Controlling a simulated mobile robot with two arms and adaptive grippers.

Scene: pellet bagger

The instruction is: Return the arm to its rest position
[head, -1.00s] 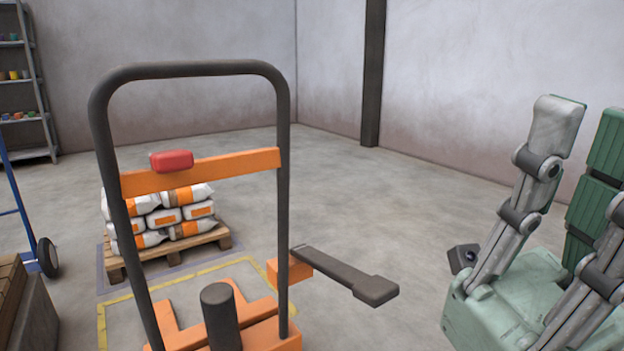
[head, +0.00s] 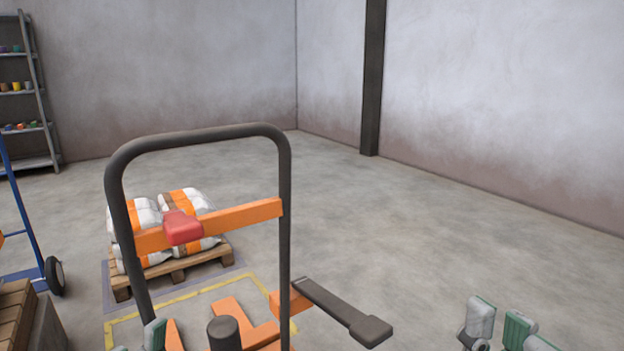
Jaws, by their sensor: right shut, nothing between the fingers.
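My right gripper (head: 500,322) shows only as a few grey-green finger parts at the bottom right edge. It is shut and empty, over bare floor, to the right of the orange pallet lifter's dark lever. The rest of my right arm is out of the picture. Small grey-green parts of what looks like my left gripper (head: 150,337) show at the bottom left, in front of the lifter's base. Too little of it shows to tell whether it is open or shut.
The orange pallet lifter (head: 257,216) with a dark hoop handle and red knob (head: 183,227) stands close in front. Behind it, white-and-orange bags (head: 188,200) lie on a wooden pallet (head: 155,273). A blue hand truck (head: 22,205) stands left. Floor at centre right is clear.

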